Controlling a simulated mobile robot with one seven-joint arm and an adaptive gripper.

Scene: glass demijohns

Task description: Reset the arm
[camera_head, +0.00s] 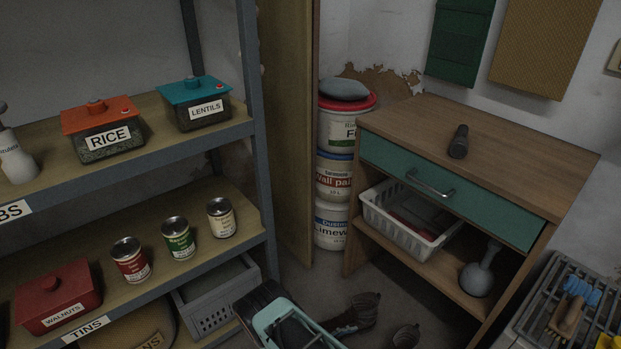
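A dark rounded shape with a pale teal frame shows at the bottom centre, cut off by the lower edge.
A metal shelf at left holds a rice box (101,129), a lentils box (194,103), a walnuts box (58,296) and several tins.

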